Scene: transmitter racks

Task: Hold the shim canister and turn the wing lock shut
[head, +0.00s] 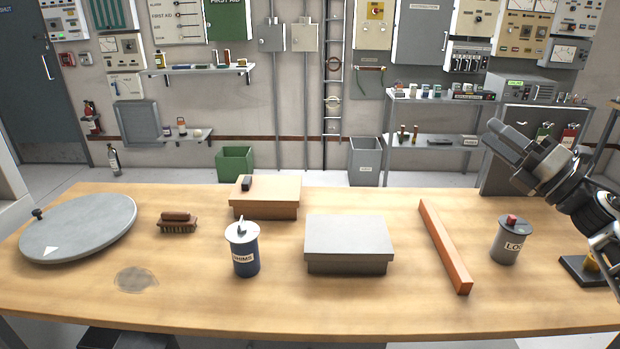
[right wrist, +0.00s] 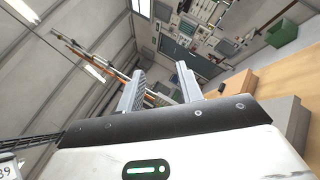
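The shim canister (head: 244,256) is a blue cylinder with a white label reading SHIMS and a pale lid. It stands upright on the wooden table, left of the middle in the head view. The wing lock (head: 241,227) is a small light fin standing up on its lid. My right gripper (head: 493,134) is raised at the right of the head view, far from the canister. Its two fingers (right wrist: 160,74) stand apart with nothing between them in the right wrist view. My left gripper is not in view.
A grey box (head: 349,240), a cardboard box (head: 265,197), an orange bar (head: 444,245) and a grey canister with a red knob (head: 507,242) stand on the table (head: 330,310). A brush (head: 177,223) and a round grey disc (head: 78,228) lie left. The front strip is clear.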

